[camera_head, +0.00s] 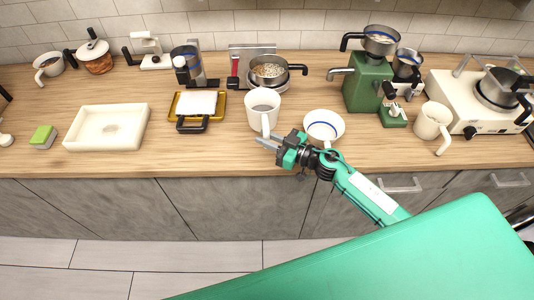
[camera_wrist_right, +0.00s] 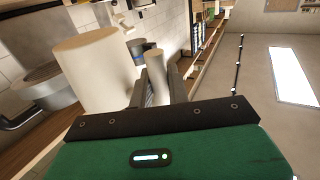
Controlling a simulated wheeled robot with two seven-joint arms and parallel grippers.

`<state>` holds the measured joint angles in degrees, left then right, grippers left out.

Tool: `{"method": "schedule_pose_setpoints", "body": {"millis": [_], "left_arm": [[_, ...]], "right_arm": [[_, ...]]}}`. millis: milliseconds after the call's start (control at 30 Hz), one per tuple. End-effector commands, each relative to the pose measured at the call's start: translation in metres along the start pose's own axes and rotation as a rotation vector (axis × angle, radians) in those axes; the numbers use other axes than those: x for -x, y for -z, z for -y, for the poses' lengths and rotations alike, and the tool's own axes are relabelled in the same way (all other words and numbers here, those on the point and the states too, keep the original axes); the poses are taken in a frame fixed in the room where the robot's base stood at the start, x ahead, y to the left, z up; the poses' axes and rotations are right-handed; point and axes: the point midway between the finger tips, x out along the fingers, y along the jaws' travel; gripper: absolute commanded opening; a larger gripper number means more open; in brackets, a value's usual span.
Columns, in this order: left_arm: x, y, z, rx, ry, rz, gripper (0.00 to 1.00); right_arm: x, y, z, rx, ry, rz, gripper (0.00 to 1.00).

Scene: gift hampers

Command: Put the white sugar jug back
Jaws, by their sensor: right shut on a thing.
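A white jug (camera_head: 262,100) is upright near the front middle of the counter, with its handle toward the front. My right gripper (camera_head: 270,142) is at that handle, shut on it. In the right wrist view the jug's pale body (camera_wrist_right: 92,72) is at the left, and its handle (camera_wrist_right: 156,72) stands between the fingers (camera_wrist_right: 157,92). I cannot tell whether the jug's base touches the counter. A second white jug (camera_head: 431,120) stands at the right, beside the white stove. My left gripper is not in view.
A white bowl (camera_head: 323,124) stands just right of the held jug. Behind it is a pan of beans (camera_head: 269,70) on a scale. A gold tray (camera_head: 176,103) and white tray (camera_head: 138,133) lie left. A green grinder (camera_head: 366,88) is right. Counter between gold tray and jug is clear.

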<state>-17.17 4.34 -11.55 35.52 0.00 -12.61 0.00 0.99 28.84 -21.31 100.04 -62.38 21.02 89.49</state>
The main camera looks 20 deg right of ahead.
Motion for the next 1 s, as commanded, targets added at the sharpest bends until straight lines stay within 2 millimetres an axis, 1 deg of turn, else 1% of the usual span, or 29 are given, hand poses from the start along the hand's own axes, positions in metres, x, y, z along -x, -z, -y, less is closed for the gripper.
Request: {"method": "schedule_pose_setpoints", "body": {"millis": [33,100,267,333,500,533,600,700,1000], "left_arm": [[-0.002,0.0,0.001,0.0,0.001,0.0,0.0],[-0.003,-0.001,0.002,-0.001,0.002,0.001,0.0],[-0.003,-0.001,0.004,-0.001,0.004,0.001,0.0],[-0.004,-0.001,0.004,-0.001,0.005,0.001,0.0],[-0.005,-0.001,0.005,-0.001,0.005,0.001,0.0],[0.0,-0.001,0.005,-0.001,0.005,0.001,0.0],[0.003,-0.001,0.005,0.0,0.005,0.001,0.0],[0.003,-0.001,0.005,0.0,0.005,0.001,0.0],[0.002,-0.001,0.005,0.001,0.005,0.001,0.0]], "right_arm": [[-0.001,-0.008,0.0,-0.003,-0.002,-0.002,0.0],[0.0,-0.015,0.0,-0.001,-0.002,-0.002,0.0],[0.0,-0.024,-0.001,0.002,-0.001,-0.001,0.0],[0.0,-0.03,0.0,0.0,-0.001,-0.002,0.0],[-0.001,-0.054,0.0,-0.002,-0.002,-0.002,0.0],[-0.001,-0.054,0.0,-0.003,-0.001,-0.001,0.0],[-0.001,-0.06,-0.001,-0.001,-0.001,-0.001,0.0],[0.0,-0.064,0.0,0.001,0.0,-0.002,0.0],[0.0,-0.067,0.0,0.002,0.0,-0.002,0.0]]}}
